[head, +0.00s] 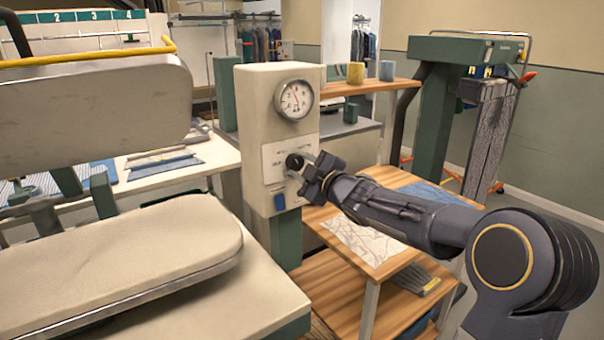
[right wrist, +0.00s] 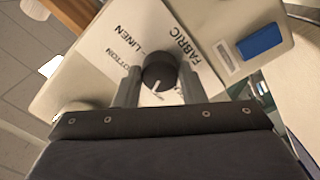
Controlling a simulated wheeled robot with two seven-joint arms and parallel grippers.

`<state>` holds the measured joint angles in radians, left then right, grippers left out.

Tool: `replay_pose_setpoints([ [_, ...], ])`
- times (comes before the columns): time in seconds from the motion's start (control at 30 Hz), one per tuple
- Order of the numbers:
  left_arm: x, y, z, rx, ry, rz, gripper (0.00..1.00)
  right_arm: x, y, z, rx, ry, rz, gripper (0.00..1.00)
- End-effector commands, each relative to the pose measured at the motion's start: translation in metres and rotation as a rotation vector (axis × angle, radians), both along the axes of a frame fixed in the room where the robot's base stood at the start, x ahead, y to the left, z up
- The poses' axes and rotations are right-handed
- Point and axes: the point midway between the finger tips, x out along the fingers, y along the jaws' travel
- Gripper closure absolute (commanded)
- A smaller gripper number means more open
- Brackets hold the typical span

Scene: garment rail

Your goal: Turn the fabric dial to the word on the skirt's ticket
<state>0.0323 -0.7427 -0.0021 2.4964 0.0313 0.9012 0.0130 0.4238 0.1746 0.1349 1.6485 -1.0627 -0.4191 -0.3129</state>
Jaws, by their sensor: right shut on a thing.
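The fabric dial is a round black knob (right wrist: 159,71) with a white pointer line, on a pale panel (right wrist: 100,60) marked FABRIC. In the right wrist view, LINEN and COTTON are readable; other words are partly hidden by my fingers. The pointer faces the gripper side, toward a small word I cannot read. My right gripper (right wrist: 158,88) is shut on the dial, one finger on each side. In the head view, my right gripper (head: 306,171) reaches the cream control box (head: 255,120) from the right. I cannot make out the skirt's ticket. My left gripper is not in view.
A round gauge (head: 295,99) sits above the dial, and a blue switch (head: 280,202) below it. A padded pressing board (head: 130,255) fills the lower left. A wooden shelf unit (head: 325,287) with folded cloths stands behind my right arm.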

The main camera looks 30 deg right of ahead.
Motion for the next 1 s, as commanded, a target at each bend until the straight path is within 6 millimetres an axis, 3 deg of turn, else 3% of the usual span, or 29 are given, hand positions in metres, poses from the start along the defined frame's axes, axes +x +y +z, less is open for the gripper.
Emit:
replay_pose_setpoints([
  [0.77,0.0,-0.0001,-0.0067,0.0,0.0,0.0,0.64,0.0,-0.0001,0.0004,-0.096,-0.007,0.0,0.86],
  [0.8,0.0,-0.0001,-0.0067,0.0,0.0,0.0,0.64,0.0,0.0,0.0004,-0.096,-0.007,0.0,0.58],
  [0.93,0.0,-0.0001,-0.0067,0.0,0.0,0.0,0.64,0.0,0.0,0.0004,-0.096,-0.007,0.0,0.42],
  [1.0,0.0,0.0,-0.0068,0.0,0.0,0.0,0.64,0.0001,0.0,0.0004,-0.095,-0.007,0.0,0.42],
])
